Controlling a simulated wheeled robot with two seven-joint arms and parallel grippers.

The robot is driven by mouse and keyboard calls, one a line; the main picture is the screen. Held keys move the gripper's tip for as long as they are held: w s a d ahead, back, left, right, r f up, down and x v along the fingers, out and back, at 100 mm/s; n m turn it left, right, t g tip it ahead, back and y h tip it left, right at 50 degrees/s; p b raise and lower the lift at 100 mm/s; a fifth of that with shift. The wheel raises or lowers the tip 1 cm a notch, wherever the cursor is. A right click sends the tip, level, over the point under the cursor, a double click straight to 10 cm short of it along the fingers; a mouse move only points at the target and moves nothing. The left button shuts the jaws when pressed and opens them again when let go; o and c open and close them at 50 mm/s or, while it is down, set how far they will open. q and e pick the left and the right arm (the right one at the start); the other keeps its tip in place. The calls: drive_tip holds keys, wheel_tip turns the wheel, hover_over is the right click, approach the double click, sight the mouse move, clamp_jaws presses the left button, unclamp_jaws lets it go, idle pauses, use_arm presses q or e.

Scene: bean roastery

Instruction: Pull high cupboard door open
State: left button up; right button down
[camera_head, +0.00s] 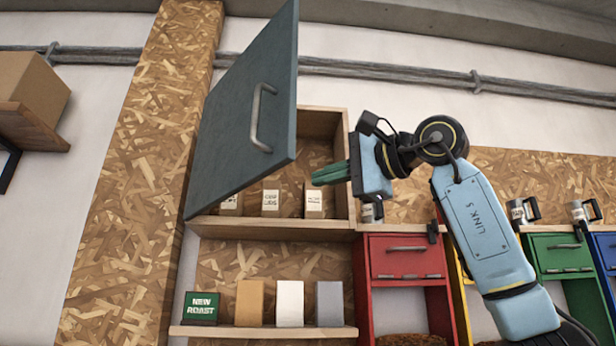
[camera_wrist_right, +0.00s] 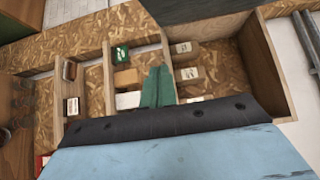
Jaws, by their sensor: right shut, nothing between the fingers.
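The high cupboard's dark teal door (camera_head: 240,110) stands wide open in the head view, swung out on its left side. Its metal bar handle (camera_head: 262,118) is free, with nothing on it. The wooden cupboard (camera_head: 340,170) is open behind it, with small labelled boxes (camera_head: 270,203) inside. My right gripper (camera_head: 330,174) is shut and empty, in front of the cupboard's right side and apart from the door. In the right wrist view its green fingers (camera_wrist_right: 158,87) are together, with the cupboard interior (camera_wrist_right: 215,60) beyond. My left gripper is not in view.
A shelf (camera_head: 262,331) below holds a green "NEW ROAST" box (camera_head: 201,308) and several plain bags. Red (camera_head: 405,258) and green (camera_head: 560,256) drawer units stand at the right, with mugs (camera_head: 522,211) above. A cardboard box (camera_head: 32,88) sits on a shelf at the far left.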

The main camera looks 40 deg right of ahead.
drive_tip(key=w+a+p, duration=0.2)
drive_tip(key=w+a, duration=0.4)
drive_tip(key=w, duration=0.1)
drive_tip(key=shift+w+a, duration=0.25)
drive_tip(key=shift+w, duration=0.15)
